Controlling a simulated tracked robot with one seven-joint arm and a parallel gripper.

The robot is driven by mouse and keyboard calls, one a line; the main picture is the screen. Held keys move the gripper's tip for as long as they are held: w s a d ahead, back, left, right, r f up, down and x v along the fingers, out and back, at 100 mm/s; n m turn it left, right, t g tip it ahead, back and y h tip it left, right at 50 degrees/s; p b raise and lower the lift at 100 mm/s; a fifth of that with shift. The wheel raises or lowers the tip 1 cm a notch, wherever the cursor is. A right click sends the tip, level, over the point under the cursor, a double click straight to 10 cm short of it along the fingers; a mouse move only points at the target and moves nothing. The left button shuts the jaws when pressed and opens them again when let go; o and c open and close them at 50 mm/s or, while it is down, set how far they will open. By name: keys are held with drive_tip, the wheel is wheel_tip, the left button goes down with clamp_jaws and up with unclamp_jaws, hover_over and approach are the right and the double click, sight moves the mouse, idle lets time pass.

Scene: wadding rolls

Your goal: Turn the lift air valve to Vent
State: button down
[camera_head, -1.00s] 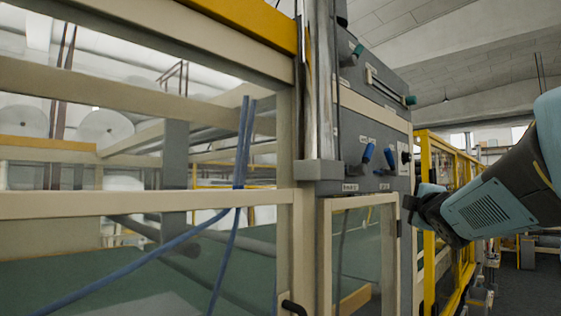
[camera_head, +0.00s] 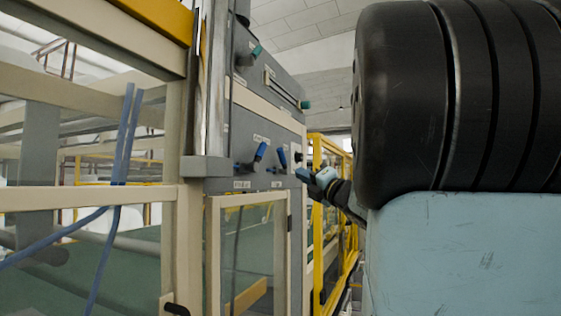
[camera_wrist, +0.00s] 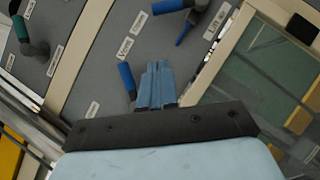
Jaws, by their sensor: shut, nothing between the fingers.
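In the wrist view a grey panel (camera_wrist: 85,40) fills the upper left, with a "Vent" label (camera_wrist: 125,46) and a "Lift air" label (camera_wrist: 215,22). A lever with a blue handle (camera_wrist: 168,6) is near the "Lift air" label. Another blue handle (camera_wrist: 127,78) is just left of my gripper's fingertips (camera_wrist: 157,72). The head view shows a left blue handle (camera_head: 260,152) and a right one (camera_head: 283,158) on the panel. My gripper (camera_head: 304,175) is shut and empty by the panel's right part, close to the right handle. I cannot tell whether it touches.
A beige-framed clear door (camera_head: 247,255) is below the panel. Teal-tipped controls (camera_head: 305,104) stick out higher up. A yellow guard frame (camera_head: 318,230) stands to the right. Blue hoses (camera_head: 122,135) hang at the left. My own arm blocks the right side of the head view.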

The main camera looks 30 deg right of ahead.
approach(283, 156)
drive_tip(key=w+a, duration=0.3)
drive_tip(key=a, duration=0.2)
drive_tip(key=shift+w+d+r, duration=0.25)
drive_tip(key=shift+w+r, duration=0.2)
drive_tip(key=shift+r, duration=0.05)
drive_tip(key=shift+w+d+r, duration=0.2)
drive_tip(key=shift+w+r, duration=0.25)
drive_tip(key=shift+r, duration=0.05)
drive_tip(key=shift+w+d+r, duration=0.35)
drive_tip(key=shift+w+r, duration=0.15)
drive_tip(key=shift+w, duration=0.05)
drive_tip(key=shift+d, duration=0.1)
drive_tip(key=shift+a+r, duration=0.15)
drive_tip(key=shift+a, duration=0.1)
